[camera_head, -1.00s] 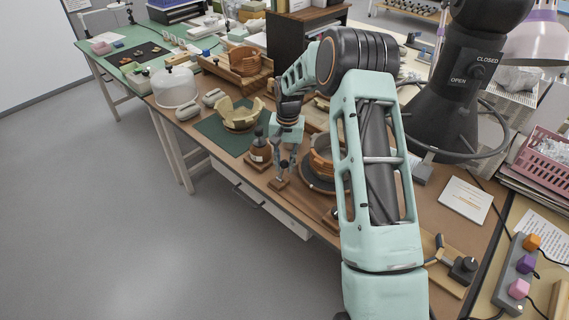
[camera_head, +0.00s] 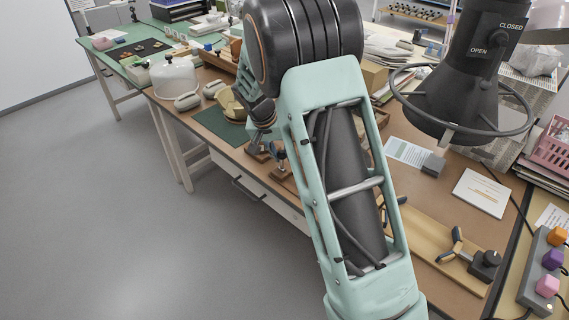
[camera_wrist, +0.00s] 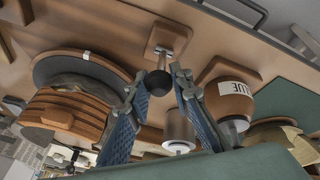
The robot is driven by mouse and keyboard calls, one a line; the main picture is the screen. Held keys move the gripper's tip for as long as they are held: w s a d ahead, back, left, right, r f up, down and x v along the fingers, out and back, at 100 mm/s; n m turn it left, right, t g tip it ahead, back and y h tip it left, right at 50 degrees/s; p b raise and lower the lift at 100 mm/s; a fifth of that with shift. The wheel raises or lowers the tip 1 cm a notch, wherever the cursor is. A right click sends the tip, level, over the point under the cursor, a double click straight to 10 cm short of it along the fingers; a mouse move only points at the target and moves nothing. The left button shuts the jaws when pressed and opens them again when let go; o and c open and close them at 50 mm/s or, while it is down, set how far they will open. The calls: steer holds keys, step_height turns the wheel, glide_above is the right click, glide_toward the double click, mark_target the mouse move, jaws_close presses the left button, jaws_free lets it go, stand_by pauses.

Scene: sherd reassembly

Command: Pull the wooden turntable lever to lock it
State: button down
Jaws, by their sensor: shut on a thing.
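The lever shows in the wrist view as a dark round knob (camera_wrist: 158,84) on a metal rod rising from a square wooden base (camera_wrist: 168,38). My gripper (camera_wrist: 158,76) has its two blue-padded fingers on either side of this knob, shut on it. The turntable is a dark round disc (camera_wrist: 78,58) left of the lever in the wrist view, bearing a reddish-brown banded vessel (camera_wrist: 68,118). In the head view the lever's wooden base (camera_head: 282,173) shows at the table's front edge. My arm hides the turntable there and most of my gripper.
A brown bottle labelled "GLUE" (camera_wrist: 228,98) stands close right of my gripper in the wrist view. A metal cylinder (camera_wrist: 179,128) is beyond the fingers. In the head view, a black hood with a ring (camera_head: 455,105) hangs right of my arm. A white domed container (camera_head: 174,80) stands at left.

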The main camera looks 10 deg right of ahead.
steer(key=shift+s+a+f+t+h+b, duration=0.25)
steer(key=shift+a+t+h+b, duration=0.3)
steer(key=shift+b, duration=1.7)
steer(key=shift+s+a+f+t+h+b, duration=0.3)
steer(key=shift+h+b, duration=0.45)
steer(key=shift+b, duration=1.45)
steer(key=t+h+b, duration=0.1)
steer(key=b, duration=0.2)
steer(key=shift+s+a+r+b, duration=0.1)
steer(key=shift+a+r+b, duration=0.1)
steer(key=shift+b, duration=0.1)
steer(key=shift+s+r+h+b, duration=0.15)
steer(key=shift+h+b, duration=0.15)
steer(key=shift+b, duration=0.2)
steer(key=c, duration=1.7)
jaws_free()
steer(key=v, duration=1.2)
steer(key=shift+s, duration=0.1)
